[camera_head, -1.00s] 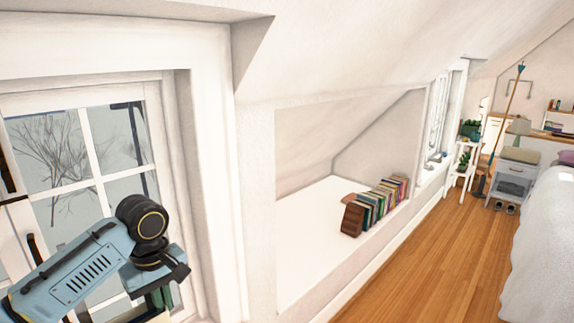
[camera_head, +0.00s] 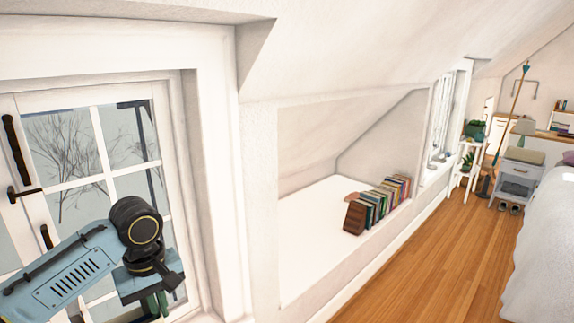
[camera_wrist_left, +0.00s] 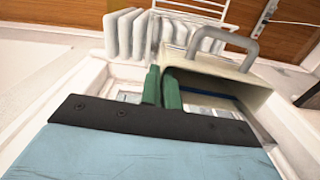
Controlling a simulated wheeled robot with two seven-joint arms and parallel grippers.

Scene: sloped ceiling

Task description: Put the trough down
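The trough (camera_wrist_left: 215,72) is a cream, open box with a grey loop handle in the left wrist view. It lies just beyond my left gripper (camera_wrist_left: 162,88). The two green fingers are close together at its near left edge and appear closed on its thin wall. In the head view my left gripper (camera_head: 157,304) points down in front of the window at lower left. The trough is hardly visible there, hidden by my wrist and the picture's edge. My right gripper is in neither view.
A window (camera_head: 95,165) with white frames stands close behind my left arm. A white ledge (camera_head: 310,235) carries a row of books (camera_head: 378,203). In the wrist view a white radiator (camera_wrist_left: 165,32) stands past the trough. Wooden floor (camera_head: 435,245) is clear to the right.

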